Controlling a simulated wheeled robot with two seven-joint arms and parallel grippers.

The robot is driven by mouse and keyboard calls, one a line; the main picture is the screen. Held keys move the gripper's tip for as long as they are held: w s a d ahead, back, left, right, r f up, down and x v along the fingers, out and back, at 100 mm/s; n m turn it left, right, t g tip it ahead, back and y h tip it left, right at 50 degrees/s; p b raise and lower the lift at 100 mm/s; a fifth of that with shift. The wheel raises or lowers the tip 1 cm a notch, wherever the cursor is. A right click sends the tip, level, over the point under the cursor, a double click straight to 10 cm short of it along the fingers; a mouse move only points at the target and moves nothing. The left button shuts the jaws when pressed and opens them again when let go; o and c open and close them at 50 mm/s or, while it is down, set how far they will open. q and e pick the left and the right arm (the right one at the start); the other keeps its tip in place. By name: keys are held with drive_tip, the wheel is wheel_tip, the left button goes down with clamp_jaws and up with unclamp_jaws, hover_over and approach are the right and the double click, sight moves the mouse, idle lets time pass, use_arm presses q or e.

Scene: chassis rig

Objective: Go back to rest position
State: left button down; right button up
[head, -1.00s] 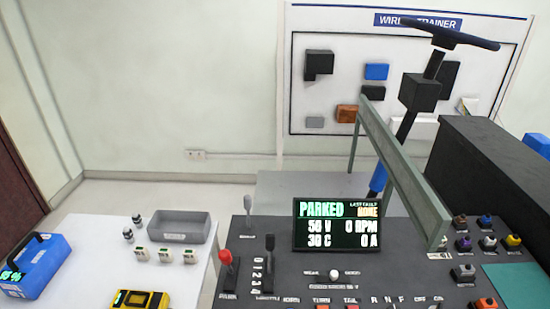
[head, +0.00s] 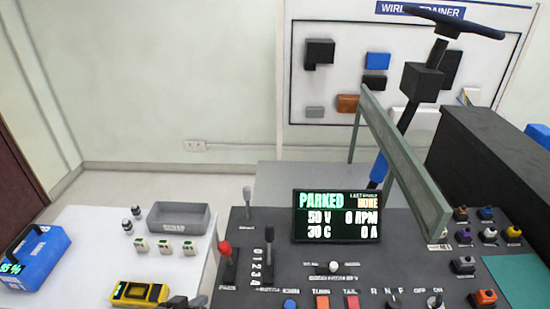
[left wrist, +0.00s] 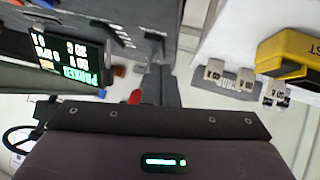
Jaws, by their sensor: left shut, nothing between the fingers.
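My left gripper (head: 186,301) shows as a small dark shape at the bottom edge of the head view, between the white table and the control console. Its fingers also show in the left wrist view (left wrist: 157,86); they are together with nothing between them. The dark console (head: 262,287) carries a screen (head: 337,216) reading PARKED, with a red-knobbed lever (head: 226,250) to its left. The screen also shows tilted in the left wrist view (left wrist: 68,50). My right gripper is not in view.
The white table holds a yellow meter (head: 138,294), a grey tray (head: 181,217) and a blue case (head: 36,258). The meter (left wrist: 292,52) is at the right in the left wrist view. A grey-green frame bar (head: 405,165) and steering wheel (head: 452,22) rise over the console.

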use_arm(q)
drive_tip(key=s+a+r+m+g+y, duration=0.1)
drive_tip(key=s+r+g+y, duration=0.15)
drive_tip(key=s, duration=0.35)
drive_tip(key=s+a+r+g+y, duration=0.1)
drive_tip(key=s+g, duration=0.3)
drive_tip(key=s, duration=0.2)
wheel_tip(320, 180, down, 30)
drive_tip(key=s+r+g, duration=0.1)
drive_tip(key=s+g, duration=0.1)
drive_tip(key=s+a+f, duration=0.3)
drive_tip(key=s+f, duration=1.5)
drive_tip(key=s, duration=0.1)
drive_tip(key=shift+m+g, duration=0.3)
drive_tip(key=shift+g, duration=0.05)
drive_tip(key=shift+s+a+f, duration=0.1)
